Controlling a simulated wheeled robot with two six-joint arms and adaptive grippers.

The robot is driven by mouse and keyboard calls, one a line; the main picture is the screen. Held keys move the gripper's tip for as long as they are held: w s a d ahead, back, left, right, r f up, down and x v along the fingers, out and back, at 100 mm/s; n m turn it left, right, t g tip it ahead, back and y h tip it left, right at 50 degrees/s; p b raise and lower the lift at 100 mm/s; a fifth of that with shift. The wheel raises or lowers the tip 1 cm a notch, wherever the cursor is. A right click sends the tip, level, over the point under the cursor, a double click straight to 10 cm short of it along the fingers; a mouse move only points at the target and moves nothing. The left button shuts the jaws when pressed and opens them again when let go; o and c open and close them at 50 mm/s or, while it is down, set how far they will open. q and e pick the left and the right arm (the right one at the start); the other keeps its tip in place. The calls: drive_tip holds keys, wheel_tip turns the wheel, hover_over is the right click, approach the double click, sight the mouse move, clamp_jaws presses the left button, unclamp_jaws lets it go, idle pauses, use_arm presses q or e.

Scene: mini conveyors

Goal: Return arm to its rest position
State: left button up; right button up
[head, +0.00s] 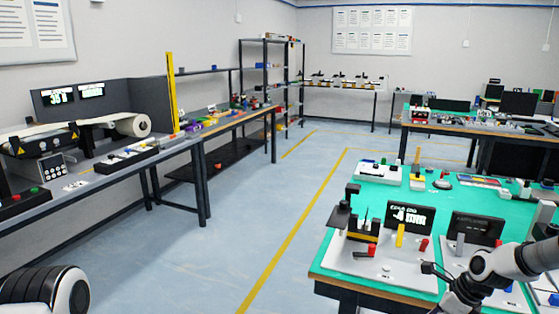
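My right arm reaches in from the right edge of the head view, over the front right of the green-topped table (335,262). My dark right gripper (458,298) is low at the bottom edge, in front of a light station plate with a dark display panel (478,228). My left gripper is not in view; a black and white rounded part of my own body shows at the bottom left.
The green table holds a second station with a display panel (412,215), a black stand (340,215) and a red block (423,245). A mini conveyor (128,124) stands on the left bench. The blue-grey floor (235,215) between is clear.

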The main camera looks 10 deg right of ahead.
drive_tip(key=s+a+f+n+g+h+p, duration=0.1)
drive_tip(key=s+a+f+n+g, duration=0.5)
drive_tip(key=s+a+f, duration=0.85)
drive_tip(key=s+a+f+n+t+h, duration=0.1)
drive_tip(key=s+a+n, duration=0.1)
drive_tip(key=s+n, duration=0.4)
drive_tip(key=s+a+f+n+t+h, duration=0.1)
drive_tip(key=s+n, duration=0.5)
drive_tip(key=n, duration=1)
drive_tip(key=shift+s+a+t+p, duration=0.35)
drive_tip(key=shift+a+t, duration=0.25)
drive_tip(key=shift+a, duration=0.25)
